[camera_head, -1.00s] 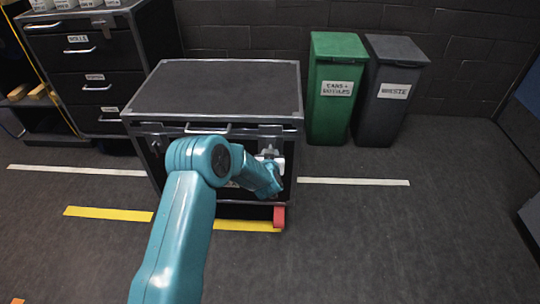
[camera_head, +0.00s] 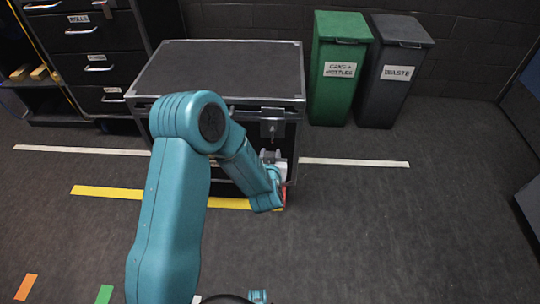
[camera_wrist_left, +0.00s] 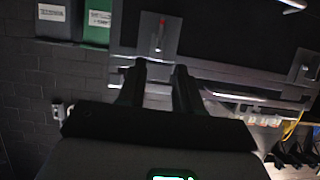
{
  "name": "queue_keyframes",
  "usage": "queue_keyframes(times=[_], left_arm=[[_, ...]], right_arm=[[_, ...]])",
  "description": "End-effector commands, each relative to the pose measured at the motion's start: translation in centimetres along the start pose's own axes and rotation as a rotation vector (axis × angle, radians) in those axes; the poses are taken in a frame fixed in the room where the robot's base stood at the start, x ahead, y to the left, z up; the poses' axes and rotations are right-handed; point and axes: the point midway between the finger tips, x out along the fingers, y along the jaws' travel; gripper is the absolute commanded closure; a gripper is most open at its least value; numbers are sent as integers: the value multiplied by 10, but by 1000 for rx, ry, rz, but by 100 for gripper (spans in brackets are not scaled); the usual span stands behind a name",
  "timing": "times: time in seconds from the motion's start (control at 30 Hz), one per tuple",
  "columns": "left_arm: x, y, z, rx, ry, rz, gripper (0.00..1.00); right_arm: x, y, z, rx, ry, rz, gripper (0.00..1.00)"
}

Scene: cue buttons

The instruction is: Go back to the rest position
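My left arm (camera_head: 190,190) rises from the lower left and bends down to the right in the head view. Its left gripper (camera_wrist_left: 159,68) shows two dark fingers with a gap between them and nothing in the gap. In the head view the gripper is in front of the black chest (camera_head: 220,70), below a metal latch (camera_head: 272,124), and is mostly hidden by the wrist. The wrist view shows a latch plate with a small red part (camera_wrist_left: 161,35) ahead of the fingertips. I cannot tell whether the fingers touch the chest. My right gripper is not in view.
A green bin (camera_head: 337,70) and a grey waste bin (camera_head: 394,75) stand right of the chest by the wall. A drawer cabinet (camera_head: 95,65) stands at the left. White and yellow (camera_head: 105,192) floor lines cross the floor.

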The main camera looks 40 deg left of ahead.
Motion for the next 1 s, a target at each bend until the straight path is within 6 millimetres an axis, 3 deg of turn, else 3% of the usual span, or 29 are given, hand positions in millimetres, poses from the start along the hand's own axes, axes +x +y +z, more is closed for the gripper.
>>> queue_keyframes(times=[0.2, 0.77, 0.87, 0.97, 1.0], left_arm=[[-20, 0, 0, 0, -1, 1, 66], [-20, 1, 3, 2, -5, 1, 66], [-24, 6, 28, 28, -52, 18, 66], [-41, 25, 80, 80, -190, 125, 66], [-52, 35, 105, 91, -273, 185, 66]], right_arm=[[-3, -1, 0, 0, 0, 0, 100], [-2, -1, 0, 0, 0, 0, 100], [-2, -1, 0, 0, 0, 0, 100], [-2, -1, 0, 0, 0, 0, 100], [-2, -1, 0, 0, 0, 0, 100]])
